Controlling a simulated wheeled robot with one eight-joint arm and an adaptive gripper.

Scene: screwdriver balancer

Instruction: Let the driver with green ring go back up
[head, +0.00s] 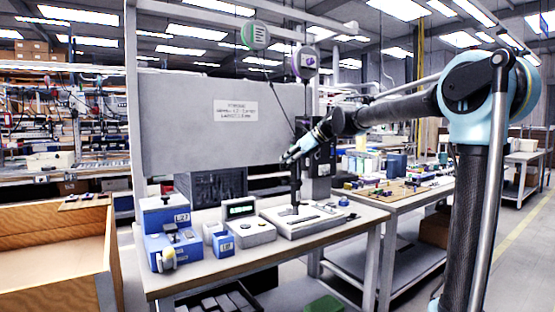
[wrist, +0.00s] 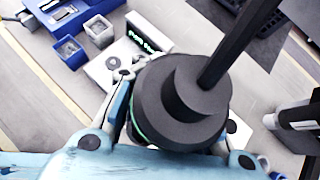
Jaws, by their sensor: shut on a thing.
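The driver with the green ring (wrist: 190,105) is a dark, stepped cylinder that fills the middle of the wrist view. A sliver of its green ring shows at the lower left of its body. My gripper (head: 291,155) is shut on it, with fingers on both sides in the wrist view. In the head view the dark lower part of the driver (head: 295,185) hangs upright below my gripper, over the white fixture (head: 305,219). Whether its tip touches the fixture is not clear. A green balancer disc (head: 255,36) and a purple one (head: 305,62) hang above.
A grey panel with a label (head: 235,111) stands behind. A second bench with small parts (head: 395,188) is at the right. A wooden crate (head: 55,245) is at far left.

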